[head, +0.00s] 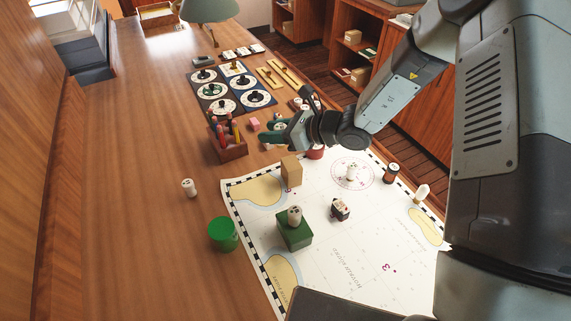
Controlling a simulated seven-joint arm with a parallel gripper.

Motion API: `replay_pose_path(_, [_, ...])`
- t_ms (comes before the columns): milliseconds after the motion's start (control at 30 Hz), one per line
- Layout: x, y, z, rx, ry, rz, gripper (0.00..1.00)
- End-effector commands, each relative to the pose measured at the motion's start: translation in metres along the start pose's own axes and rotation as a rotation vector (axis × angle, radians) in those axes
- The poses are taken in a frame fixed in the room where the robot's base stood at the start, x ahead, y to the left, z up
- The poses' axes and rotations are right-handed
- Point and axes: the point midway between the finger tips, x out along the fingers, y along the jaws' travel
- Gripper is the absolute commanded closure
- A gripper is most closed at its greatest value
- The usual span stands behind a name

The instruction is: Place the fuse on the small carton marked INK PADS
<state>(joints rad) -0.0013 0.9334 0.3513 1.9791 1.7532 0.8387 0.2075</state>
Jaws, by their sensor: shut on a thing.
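My gripper (271,132) is at the far edge of the chart, beside the pen box, with its fingers pointing left. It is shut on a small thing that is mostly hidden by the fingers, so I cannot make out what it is. Two small cartons stand on the chart: a tan one (291,171) just below my gripper and a green one (294,234) nearer. I cannot read a marking on either. A white cylinder with dark spots (294,214) stands on the green carton.
A green round tin (223,234) stands at the chart's left edge. A wooden pen box (228,143) stands left of my gripper. A dark cube (340,209) and a brown bottle (391,173) stand on the chart (340,260). The desk's left side is mostly clear.

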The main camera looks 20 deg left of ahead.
Motion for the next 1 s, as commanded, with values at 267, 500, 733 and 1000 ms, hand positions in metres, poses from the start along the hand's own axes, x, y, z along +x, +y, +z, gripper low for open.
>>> replay_pose_path(267, [-0.018, -0.027, -0.009, 0.037, -0.002, -0.073, 0.92])
replay_pose_path(500, [-0.003, -0.027, -0.045, 0.033, -0.003, -0.073, 0.92])
replay_pose_path(733, [0.005, -0.026, -0.064, 0.033, -0.003, -0.072, 0.92])
replay_pose_path(1000, [0.013, -0.027, -0.083, 0.029, -0.003, -0.073, 0.92])
